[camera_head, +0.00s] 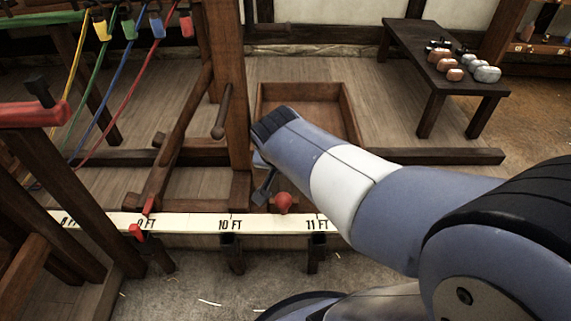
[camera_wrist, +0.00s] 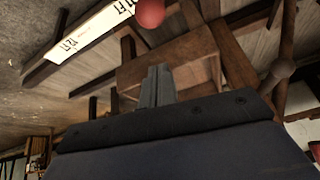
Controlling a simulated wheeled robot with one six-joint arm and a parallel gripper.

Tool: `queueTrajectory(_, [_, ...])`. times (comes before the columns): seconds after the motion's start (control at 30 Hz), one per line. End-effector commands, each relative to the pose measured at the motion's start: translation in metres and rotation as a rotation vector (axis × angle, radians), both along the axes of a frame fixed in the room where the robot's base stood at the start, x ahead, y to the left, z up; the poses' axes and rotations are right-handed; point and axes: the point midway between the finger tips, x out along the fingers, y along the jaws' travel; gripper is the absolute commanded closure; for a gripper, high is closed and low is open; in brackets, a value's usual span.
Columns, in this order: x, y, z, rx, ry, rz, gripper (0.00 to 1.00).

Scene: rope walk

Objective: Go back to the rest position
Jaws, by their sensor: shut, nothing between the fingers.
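My gripper (camera_head: 264,188) is at the end of my blue and white arm, in the middle of the head view. It hangs just above and behind the white measuring board, left of the red ball (camera_head: 283,202). In the wrist view my gripper's fingers (camera_wrist: 157,86) are together with nothing between them. The red ball also shows at the top of the wrist view (camera_wrist: 150,12). My arm hides part of the board's right end in the head view.
The measuring board (camera_head: 185,222) carries foot marks. A wooden post (camera_head: 228,90) stands close left of my arm. An open wooden box (camera_head: 300,92) lies behind it. Colored ropes (camera_head: 88,85) hang at left. A dark bench (camera_head: 420,50) with several weights stands at back right.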

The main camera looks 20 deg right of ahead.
Motion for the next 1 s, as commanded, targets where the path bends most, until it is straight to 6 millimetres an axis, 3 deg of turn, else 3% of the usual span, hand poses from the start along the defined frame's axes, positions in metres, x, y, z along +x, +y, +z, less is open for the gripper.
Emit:
queueTrajectory(0.17, [-0.006,0.003,0.009,0.000,0.000,0.001,1.00])
queueTrajectory(0.57, [-0.006,0.003,0.008,-0.001,0.000,-0.001,1.00])
queueTrajectory(0.73, [0.002,-0.001,-0.005,-0.001,0.001,-0.002,1.00])
queueTrajectory(1.0, [0.027,-0.015,-0.044,-0.001,0.003,-0.001,1.00])
